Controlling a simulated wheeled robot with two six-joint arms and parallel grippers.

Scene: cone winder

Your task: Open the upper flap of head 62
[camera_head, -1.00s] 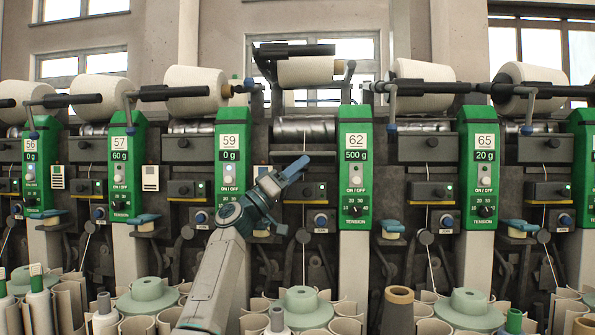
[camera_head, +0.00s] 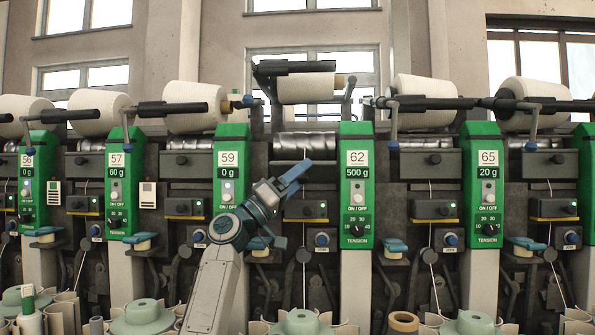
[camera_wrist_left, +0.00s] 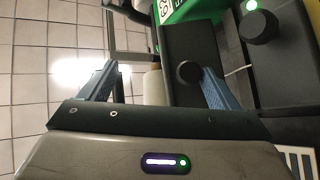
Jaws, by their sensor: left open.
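Head 62 has a green panel (camera_head: 357,200) marked "62" and "500 g", right of centre in the head view. In the left wrist view the dark flap plate (camera_wrist_left: 182,38) carries a round black knob (camera_wrist_left: 188,72). The left gripper (camera_wrist_left: 158,85) is open with blue fingers apart. The knob appears between the fingers, close to the right-hand one; contact cannot be told. The flap looks shut. My right gripper is not in view.
Above the flap a white cone (camera_head: 306,88) sits on a raised holder. A lower dark box with a knob (camera_wrist_left: 258,27) and a green light is beside the flap. Panel 59 (camera_head: 230,180) stands left, panel 65 (camera_head: 488,190) right. Green bobbins (camera_head: 300,323) line the bottom.

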